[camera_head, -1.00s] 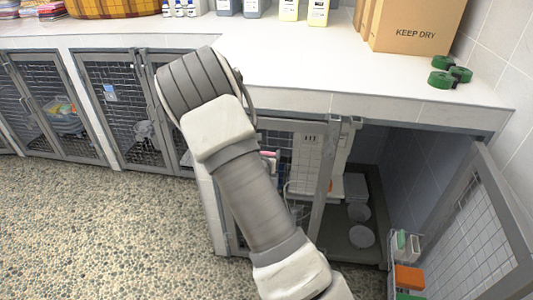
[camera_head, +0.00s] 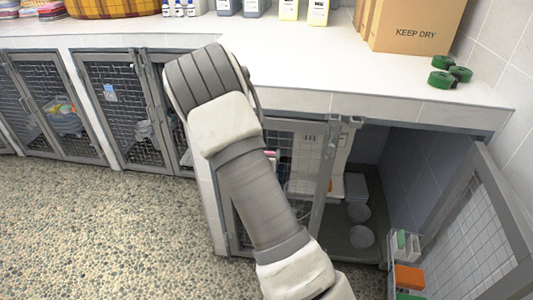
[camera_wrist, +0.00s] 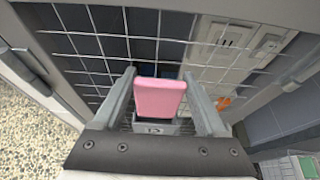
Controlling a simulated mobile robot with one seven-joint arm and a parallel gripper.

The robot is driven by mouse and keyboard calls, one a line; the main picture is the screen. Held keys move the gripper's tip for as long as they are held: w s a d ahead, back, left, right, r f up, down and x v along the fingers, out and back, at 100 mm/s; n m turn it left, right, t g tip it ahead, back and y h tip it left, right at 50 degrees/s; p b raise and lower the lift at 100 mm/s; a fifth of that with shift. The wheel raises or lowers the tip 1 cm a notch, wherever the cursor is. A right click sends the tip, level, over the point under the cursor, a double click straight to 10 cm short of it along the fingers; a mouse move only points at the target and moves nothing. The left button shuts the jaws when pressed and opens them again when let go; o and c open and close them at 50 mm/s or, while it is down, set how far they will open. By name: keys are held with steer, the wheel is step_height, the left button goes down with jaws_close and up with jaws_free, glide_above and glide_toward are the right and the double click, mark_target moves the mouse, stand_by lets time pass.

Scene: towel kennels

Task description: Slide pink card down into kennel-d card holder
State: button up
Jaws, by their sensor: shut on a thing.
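The pink card (camera_wrist: 160,98) is between the two fingers of my gripper (camera_wrist: 159,80) in the wrist view, in front of the kennel's wire mesh door. A grey card holder (camera_wrist: 157,127) with a small marked label shows just below the card's lower edge. I cannot tell whether the card's bottom is inside the holder or in front of it. In the head view my arm hides the gripper and holder; a small pink bit of the card (camera_head: 270,154) shows beside the arm at the mesh door (camera_head: 303,160).
An open mesh door (camera_head: 480,235) stands at the right, with a rack holding an orange box (camera_head: 409,278). Bowls (camera_head: 360,236) sit in the open kennel. The white counter (camera_head: 330,75) overhangs the doors. A carton (camera_head: 415,25) and green rolls (camera_head: 441,79) are on it.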

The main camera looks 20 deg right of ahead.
steer(key=shift+f+b, duration=2.15)
steer(key=shift+f, duration=0.6)
steer(key=o, duration=1.3)
steer(key=shift+c, duration=0.2)
steer(key=shift+r, duration=0.1)
steer(key=p+v, duration=0.5)
steer(key=v, duration=1.2)
steer(key=shift+s+a+p, duration=0.15)
steer(key=shift+a+p, duration=0.05)
steer(key=shift+p, duration=0.15)
